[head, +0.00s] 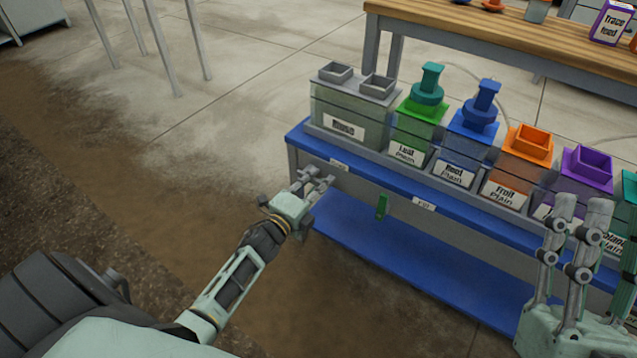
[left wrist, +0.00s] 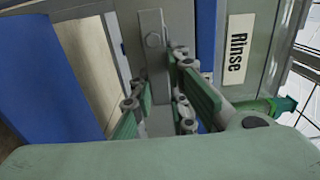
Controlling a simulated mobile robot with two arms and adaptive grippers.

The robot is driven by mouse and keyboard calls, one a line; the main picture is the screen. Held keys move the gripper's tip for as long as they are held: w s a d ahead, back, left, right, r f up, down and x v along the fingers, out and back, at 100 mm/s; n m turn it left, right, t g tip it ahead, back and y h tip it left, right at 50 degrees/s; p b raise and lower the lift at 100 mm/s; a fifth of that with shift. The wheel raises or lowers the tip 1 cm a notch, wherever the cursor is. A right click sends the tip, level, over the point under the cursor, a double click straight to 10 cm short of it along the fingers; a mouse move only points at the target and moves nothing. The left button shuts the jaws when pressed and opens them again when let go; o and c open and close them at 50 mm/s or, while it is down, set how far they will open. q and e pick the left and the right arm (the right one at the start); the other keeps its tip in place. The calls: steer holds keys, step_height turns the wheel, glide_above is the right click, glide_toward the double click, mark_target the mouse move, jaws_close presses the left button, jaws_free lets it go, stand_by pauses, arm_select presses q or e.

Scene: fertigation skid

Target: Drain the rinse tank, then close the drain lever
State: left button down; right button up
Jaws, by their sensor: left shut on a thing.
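The rinse tank (head: 343,126) is a grey-green box with two square openings on top, at the left end of the blue skid. My left gripper (head: 318,181) is at the skid's front, below that tank. In the left wrist view its green-padded fingers (left wrist: 163,108) are shut on a flat grey lever (left wrist: 153,60) with a round pivot. I take this for the drain lever; its far end is partly hidden. My right gripper (head: 598,225) is open and empty at the lower right.
Green, blue, orange and purple labelled tanks (head: 513,165) continue to the right. A green lever (head: 382,206) hangs from the skid's front edge. A blue lower shelf (head: 400,260) is bare. A wooden table (head: 480,35) stands behind. The floor at left is free.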

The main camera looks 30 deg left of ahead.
arm_select(q)
steer(key=shift+f, duration=0.15)
steer(key=c, duration=1.7)
jaws_free()
steer(key=shift+s, duration=0.1)
steer(key=s, duration=0.8)
steer(key=s+a, duration=0.1)
steer(key=s, duration=0.3)
steer(key=shift+w, duration=0.1)
